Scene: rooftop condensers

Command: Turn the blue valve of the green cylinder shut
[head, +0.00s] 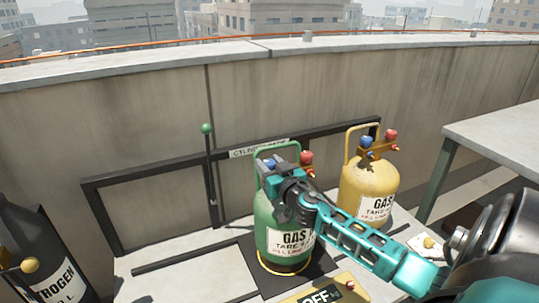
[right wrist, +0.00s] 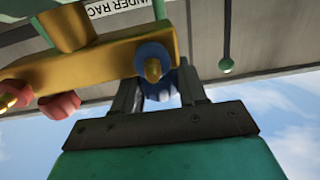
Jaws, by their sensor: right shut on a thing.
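The green cylinder (head: 268,228) stands upright on a dark mat, with a gas label on its front and an arched green handle on top. My right gripper (head: 270,172) is at its top and covers much of the fittings. The blue valve (right wrist: 155,55) shows in the right wrist view at the end of a brass manifold (right wrist: 95,62). My right gripper (right wrist: 159,82) is shut on the blue valve, one finger on each side. A red valve (head: 306,158) sits on the right side of the same cylinder's top. My left gripper is not in view.
A yellow cylinder (head: 366,187) with its own blue and red valves stands close behind to the right. A black rack (head: 150,174) runs along the parapet wall. A dark nitrogen cylinder (head: 28,245) is at the left; a grey table (head: 495,130) is at the right.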

